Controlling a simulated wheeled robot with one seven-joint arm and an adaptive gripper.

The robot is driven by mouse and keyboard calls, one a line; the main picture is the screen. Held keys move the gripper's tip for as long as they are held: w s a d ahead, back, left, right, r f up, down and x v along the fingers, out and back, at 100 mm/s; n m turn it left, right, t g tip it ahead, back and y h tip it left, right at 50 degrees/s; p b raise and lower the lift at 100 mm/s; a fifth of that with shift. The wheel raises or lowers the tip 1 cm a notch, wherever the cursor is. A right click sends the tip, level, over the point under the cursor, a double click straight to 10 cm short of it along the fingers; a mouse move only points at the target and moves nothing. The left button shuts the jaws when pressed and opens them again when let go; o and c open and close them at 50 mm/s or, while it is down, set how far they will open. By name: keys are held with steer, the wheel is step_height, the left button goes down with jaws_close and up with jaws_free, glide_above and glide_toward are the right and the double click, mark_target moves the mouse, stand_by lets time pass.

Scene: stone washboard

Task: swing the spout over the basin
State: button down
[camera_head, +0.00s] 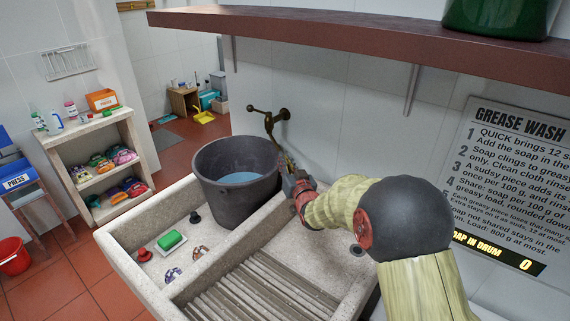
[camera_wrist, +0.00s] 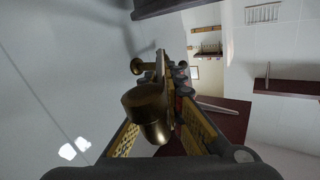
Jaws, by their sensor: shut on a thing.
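The dark brass spout (camera_head: 289,161) hangs from a wall tap (camera_head: 270,120) above the stone sink, close to the right rim of the dark bucket. My gripper (camera_head: 296,186) is at the spout's lower end. In the wrist view the brass spout (camera_wrist: 147,108) lies between the two fingers of my gripper (camera_wrist: 160,138), which is shut on it. The stone basin (camera_head: 335,238), with a dark drain, lies below and to the right of my gripper, partly hidden by my arm. Its ribbed washboard (camera_head: 250,290) slopes in front.
The bucket (camera_head: 222,195) holds bluish water and stands at the sink's back left. A brown wall shelf (camera_head: 330,35) overhangs the tap.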

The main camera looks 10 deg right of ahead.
steer(key=shift+r, duration=0.1)
steer(key=c, duration=1.9)
jaws_free()
steer(key=s, duration=0.4)
steer(key=s+d, duration=0.1)
steer(key=s, duration=0.7)
steer(key=shift+d+f, duration=0.2)
steer(key=shift+d, duration=0.05)
steer(key=shift+r, duration=0.1)
